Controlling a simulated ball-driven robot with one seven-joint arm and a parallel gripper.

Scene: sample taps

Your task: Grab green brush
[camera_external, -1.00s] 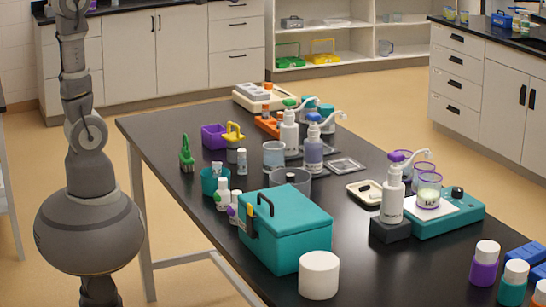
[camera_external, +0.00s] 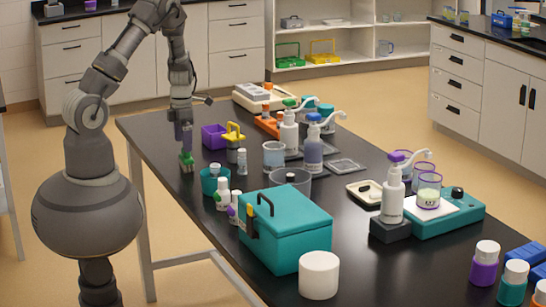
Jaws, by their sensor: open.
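The green brush (camera_external: 187,166) stands on the black table (camera_external: 160,135) near its left edge, left of the purple bin. My gripper (camera_external: 185,146) points straight down from above and sits at the brush, covering its upper part. Only the lower green part of the brush shows below the fingers. My jaws are open; whether the fingers touch the handle cannot be made out at this size.
A purple bin (camera_external: 214,137) and a yellow-handled item (camera_external: 233,134) stand just right of my gripper. A teal cup (camera_external: 210,182), small bottles and a large teal box (camera_external: 286,235) stand nearer the camera. The table's far left corner is bare.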

